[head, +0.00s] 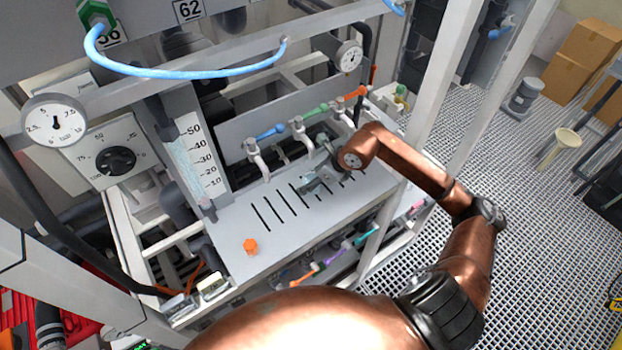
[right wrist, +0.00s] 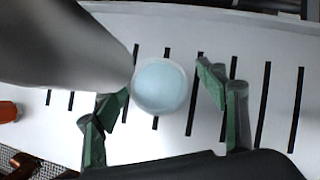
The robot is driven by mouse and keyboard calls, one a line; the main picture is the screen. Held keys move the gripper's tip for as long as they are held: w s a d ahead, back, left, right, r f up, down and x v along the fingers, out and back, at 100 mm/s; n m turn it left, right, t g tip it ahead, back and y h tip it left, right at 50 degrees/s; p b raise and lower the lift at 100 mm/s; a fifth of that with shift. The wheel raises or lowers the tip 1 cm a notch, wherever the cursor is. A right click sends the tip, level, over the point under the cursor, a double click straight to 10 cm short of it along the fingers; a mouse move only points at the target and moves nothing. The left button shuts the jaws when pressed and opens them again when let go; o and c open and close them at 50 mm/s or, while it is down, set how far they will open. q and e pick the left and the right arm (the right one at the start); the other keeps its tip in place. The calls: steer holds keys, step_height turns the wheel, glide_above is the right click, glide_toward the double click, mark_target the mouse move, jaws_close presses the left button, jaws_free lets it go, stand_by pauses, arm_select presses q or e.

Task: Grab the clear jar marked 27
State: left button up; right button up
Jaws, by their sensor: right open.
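In the right wrist view a round, clear thing with pale blue contents (right wrist: 160,87), seen from above, stands on the slotted white shelf. It looks like the jar, but no number 27 is readable. My right gripper (right wrist: 162,98) is open, with one green-padded finger on each side of it; contact cannot be told. In the head view my right gripper (head: 318,181) is low over the slotted shelf (head: 225,225) below the taps, and the jar is not clearly seen there. My left gripper is not in view.
A grey spout (right wrist: 65,45) hangs close beside the jar. Taps with blue (head: 270,131), green and orange handles line the shelf's back. An orange piece (head: 250,246) sits on the shelf's left. A white frame post (head: 436,85) stands right of the shelf.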

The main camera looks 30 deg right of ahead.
steer(key=shift+s, duration=0.15)
steer(key=c, duration=1.4)
steer(key=shift+c, duration=0.6)
steer(key=shift+r, duration=0.15)
